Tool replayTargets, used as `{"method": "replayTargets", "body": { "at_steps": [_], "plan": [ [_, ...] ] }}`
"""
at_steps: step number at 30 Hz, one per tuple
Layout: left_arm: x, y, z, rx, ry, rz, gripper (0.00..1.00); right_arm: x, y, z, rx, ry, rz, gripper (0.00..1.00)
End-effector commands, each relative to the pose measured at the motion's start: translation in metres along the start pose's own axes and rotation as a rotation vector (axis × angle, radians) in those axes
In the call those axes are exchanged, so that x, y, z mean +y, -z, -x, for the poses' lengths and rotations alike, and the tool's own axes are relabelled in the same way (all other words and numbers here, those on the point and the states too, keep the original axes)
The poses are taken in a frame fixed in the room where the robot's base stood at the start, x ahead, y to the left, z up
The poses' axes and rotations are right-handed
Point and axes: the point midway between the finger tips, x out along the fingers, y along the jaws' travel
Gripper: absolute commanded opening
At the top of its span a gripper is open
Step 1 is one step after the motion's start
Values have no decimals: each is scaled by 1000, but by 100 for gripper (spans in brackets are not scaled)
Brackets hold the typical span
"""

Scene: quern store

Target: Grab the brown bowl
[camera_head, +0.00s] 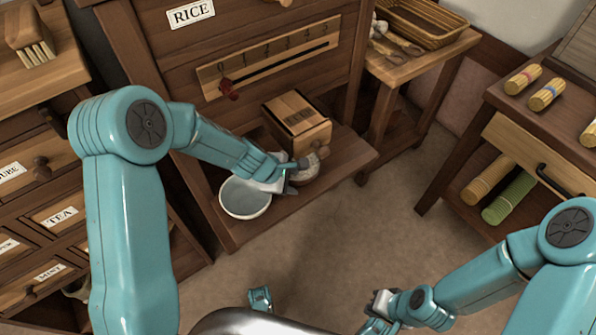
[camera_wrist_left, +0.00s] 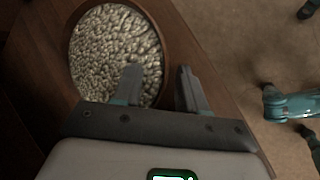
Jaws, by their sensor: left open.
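The brown bowl (camera_wrist_left: 112,50), filled with pale lumpy grain, lies at the upper left in the left wrist view, its brown rim showing. In the head view the bowl (camera_head: 308,170) is partly hidden behind my left gripper (camera_head: 294,178), on the low wooden shelf in front of a wooden box. In the left wrist view my left gripper (camera_wrist_left: 158,86) is open: one finger overlaps the bowl's inside, the other is outside its right rim. Contact cannot be told. My right gripper (camera_head: 380,302) is low in the head view, away from the bowl; its jaws are unclear.
A white bowl (camera_head: 246,198) stands just left of my left gripper, near the shelf edge (camera_head: 345,158). The wooden box (camera_head: 297,122) stands close behind. A side table (camera_head: 425,45) and a cabinet with rolls (camera_head: 505,190) are to the right.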

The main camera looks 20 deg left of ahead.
Motion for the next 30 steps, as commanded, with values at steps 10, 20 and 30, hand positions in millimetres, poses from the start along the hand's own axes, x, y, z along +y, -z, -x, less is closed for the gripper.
{"method": "replayTargets", "body": {
  "at_steps": [10,20,30],
  "plan": [
    [1,-2,-10,-1,1,-4,35,2,1,-3,3,0,-3,0],
    [1,-2,-10,-1,-1,-4,0,2,1,-3,3,0,-2,0],
    [3,0,-7,-1,0,-5,0,0,1,0,2,0,-1,0]
  ]
}}
